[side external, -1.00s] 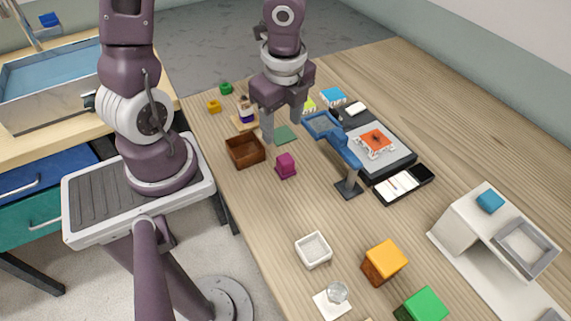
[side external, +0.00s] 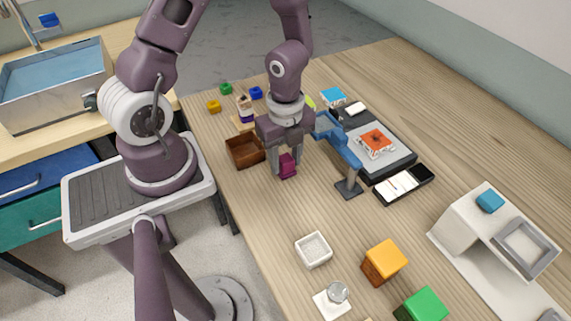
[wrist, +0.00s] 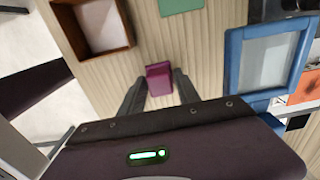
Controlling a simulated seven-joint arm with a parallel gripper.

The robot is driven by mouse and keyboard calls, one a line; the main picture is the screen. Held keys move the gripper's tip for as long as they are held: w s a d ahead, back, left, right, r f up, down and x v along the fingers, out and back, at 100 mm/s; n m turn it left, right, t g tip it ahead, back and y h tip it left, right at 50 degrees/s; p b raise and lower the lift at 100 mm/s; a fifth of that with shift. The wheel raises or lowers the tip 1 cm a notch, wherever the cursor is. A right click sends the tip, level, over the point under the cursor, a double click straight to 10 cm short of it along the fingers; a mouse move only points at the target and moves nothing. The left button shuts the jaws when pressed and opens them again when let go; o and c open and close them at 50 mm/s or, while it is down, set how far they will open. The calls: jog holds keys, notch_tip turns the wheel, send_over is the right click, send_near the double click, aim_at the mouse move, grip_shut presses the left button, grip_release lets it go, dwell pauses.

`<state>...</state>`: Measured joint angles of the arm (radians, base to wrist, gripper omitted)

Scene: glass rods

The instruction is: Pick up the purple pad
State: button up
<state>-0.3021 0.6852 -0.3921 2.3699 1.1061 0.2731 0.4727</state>
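The purple pad (side external: 288,167) is a small magenta block with a narrower top, standing on the wooden table; it also shows in the wrist view (wrist: 159,80). My gripper (side external: 285,171) is lowered over it, pointing down. In the wrist view, the two dark fingers of my gripper (wrist: 159,82) are open, one on each side of the pad, with slim gaps. The side view partly hides the pad's upper part behind the gripper.
A brown open box (side external: 243,150) stands close on the left. A blue framed stand (side external: 345,155) rises close on the right. A green flat square (wrist: 180,5) lies behind the pad. A white dish (side external: 313,250) is in front; the table between is clear.

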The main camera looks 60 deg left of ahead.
aim_at(286, 158)
grip_shut()
notch_tip(286, 158, up, 10)
jog(key=shift+r, duration=0.1)
